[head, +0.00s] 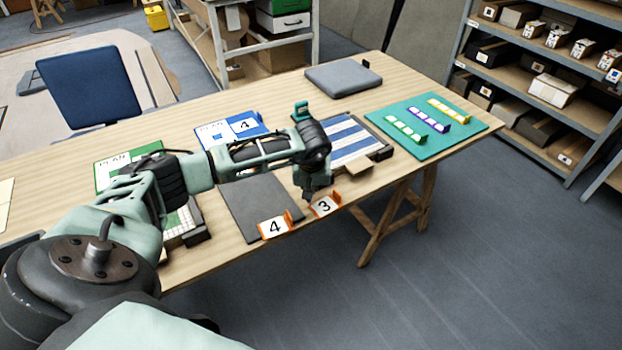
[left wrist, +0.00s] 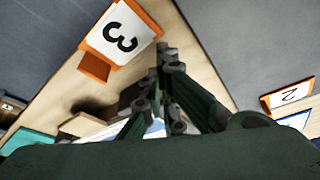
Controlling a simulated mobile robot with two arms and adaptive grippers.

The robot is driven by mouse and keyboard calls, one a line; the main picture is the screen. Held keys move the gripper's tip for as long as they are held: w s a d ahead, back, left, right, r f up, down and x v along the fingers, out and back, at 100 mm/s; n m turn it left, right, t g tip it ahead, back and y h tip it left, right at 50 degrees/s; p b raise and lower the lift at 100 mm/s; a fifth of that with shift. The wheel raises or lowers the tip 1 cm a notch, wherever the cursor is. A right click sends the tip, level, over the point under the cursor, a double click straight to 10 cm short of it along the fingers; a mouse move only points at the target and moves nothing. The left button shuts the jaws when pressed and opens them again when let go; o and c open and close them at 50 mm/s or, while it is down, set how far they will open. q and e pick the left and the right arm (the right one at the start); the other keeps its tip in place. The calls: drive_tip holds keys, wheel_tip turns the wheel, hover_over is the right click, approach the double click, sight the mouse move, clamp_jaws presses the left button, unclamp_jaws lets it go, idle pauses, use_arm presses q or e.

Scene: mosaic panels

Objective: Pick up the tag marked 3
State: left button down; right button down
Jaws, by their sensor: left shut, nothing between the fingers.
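The tag marked 3 (head: 325,206), a white plate with orange ends, stands at the near edge of the wooden table in the head view. It also shows large at the top left of the left wrist view (left wrist: 121,34). My left gripper (head: 309,194) is just above and to the left of this tag in the head view. Its fingertips (left wrist: 164,48) are together and empty, to the right of the tag in the left wrist view. Whether they touch it, I cannot tell. My right gripper is not in view.
A similar tag marked 4 (head: 274,227) stands to the left, beside a dark grey mat (head: 255,200). A blue-striped panel (head: 347,140) and a green mat (head: 450,142) lie to the right.

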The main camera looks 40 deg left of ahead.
use_arm(q)
drive_tip(key=shift+w+a+f, duration=0.1)
drive_tip(key=shift+f, duration=0.3)
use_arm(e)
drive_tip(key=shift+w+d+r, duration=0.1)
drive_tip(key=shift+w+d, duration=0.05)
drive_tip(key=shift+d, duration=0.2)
